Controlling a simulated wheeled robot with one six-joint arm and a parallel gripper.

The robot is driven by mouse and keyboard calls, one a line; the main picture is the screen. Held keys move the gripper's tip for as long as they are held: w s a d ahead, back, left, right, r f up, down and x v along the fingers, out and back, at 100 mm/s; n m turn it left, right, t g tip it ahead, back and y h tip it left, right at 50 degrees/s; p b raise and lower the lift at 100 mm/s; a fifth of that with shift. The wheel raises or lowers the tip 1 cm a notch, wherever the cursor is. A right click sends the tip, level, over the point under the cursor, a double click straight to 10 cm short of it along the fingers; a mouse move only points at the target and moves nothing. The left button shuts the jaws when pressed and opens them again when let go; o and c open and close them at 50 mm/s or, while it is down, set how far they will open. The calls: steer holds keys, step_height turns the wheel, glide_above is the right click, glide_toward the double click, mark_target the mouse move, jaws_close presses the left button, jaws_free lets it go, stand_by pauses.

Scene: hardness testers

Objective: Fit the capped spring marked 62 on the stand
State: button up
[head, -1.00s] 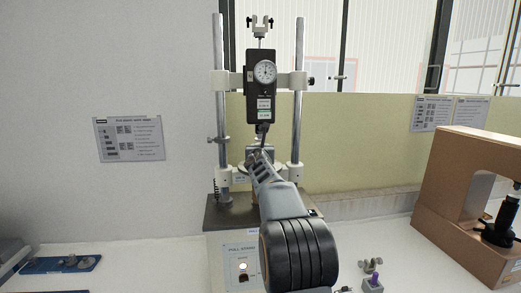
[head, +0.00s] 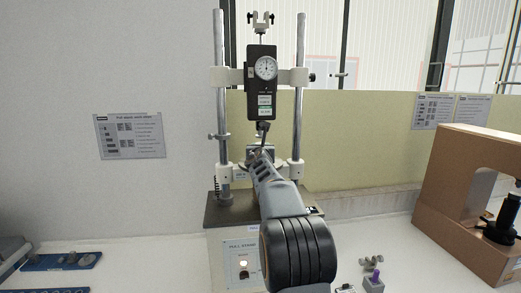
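The pull stand (head: 301,145) stands at the back centre, with two upright posts and a black force gauge (head: 261,84) with a white dial between them. A dark hook end hangs below the gauge. My gripper (head: 260,158) reaches in just under that hook, at the stand's lower middle. My own arm covers the fingers and much of the space there. I cannot make out a capped spring or a mark 62, nor whether the fingers hold anything.
A blue rack (head: 62,262) lies at the left. A small grey block with a purple knob (head: 374,281) and a small metal piece (head: 371,262) lie at the front right. A large brown tester (head: 462,205) stands at the right. The bench left of the stand is mostly clear.

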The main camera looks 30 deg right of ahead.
steer(key=o, duration=1.4)
steer(key=shift+o, duration=0.2)
steer(key=shift+s, duration=0.1)
steer(key=shift+b+v, duration=1.45)
steer(key=shift+v, duration=1.9)
steer(key=shift+s+a, duration=0.15)
steer(key=shift+s, duration=0.05)
steer(key=b+v, duration=0.1)
steer(key=v, duration=1.2)
steer(key=shift+s, duration=0.25)
